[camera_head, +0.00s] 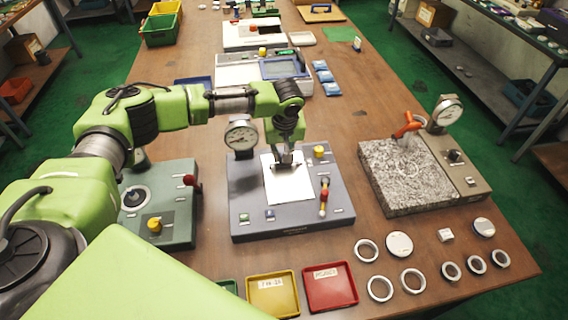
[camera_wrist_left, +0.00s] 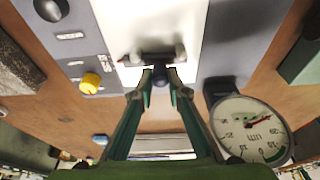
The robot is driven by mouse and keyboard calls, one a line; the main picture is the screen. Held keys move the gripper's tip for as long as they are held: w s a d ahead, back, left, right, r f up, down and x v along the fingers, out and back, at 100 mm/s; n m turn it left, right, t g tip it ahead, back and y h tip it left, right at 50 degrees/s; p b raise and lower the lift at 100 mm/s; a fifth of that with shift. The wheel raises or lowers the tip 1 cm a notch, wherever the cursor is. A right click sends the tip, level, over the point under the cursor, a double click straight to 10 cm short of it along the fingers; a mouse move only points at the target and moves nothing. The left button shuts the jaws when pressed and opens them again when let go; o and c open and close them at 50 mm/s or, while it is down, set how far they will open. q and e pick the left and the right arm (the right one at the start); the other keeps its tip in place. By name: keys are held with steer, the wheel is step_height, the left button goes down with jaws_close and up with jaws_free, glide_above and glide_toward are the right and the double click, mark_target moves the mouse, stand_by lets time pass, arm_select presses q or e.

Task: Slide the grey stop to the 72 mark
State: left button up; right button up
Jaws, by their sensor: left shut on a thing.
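My left gripper (camera_head: 286,162) reaches down over the white plate (camera_head: 281,188) of the grey-blue gauge station (camera_head: 247,212) in the middle of the table. In the left wrist view its fingertips (camera_wrist_left: 160,80) are closed on a small dark knob at the grey stop (camera_wrist_left: 150,57), a short bar lying across the white plate. In the head view the gripper mostly hides the stop. No scale marks are legible, so I cannot tell which mark the stop is at. My right gripper is not in view.
A dial gauge (camera_head: 240,135) stands just left of the gripper; it also shows in the wrist view (camera_wrist_left: 248,130). The station carries a yellow knob (camera_head: 319,152) and a red-tipped lever (camera_head: 323,194). A granite block (camera_head: 402,180) stands right, a green station (camera_head: 178,222) left. Rings and trays lie in front.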

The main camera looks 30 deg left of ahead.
arm_select(q)
steer(key=shift+w+a, duration=0.3)
steer(key=shift+w, duration=0.05)
stand_by(0.7)
steer(key=o, duration=0.9)
steer(key=p+v, duration=0.2)
steer(key=w+p+v, duration=0.1)
steer(key=p+v, duration=0.1)
steer(key=p, duration=0.1)
steer(key=a+p+v, duration=0.1)
steer(key=p+v, duration=0.2)
steer(key=shift+w+r, duration=0.15)
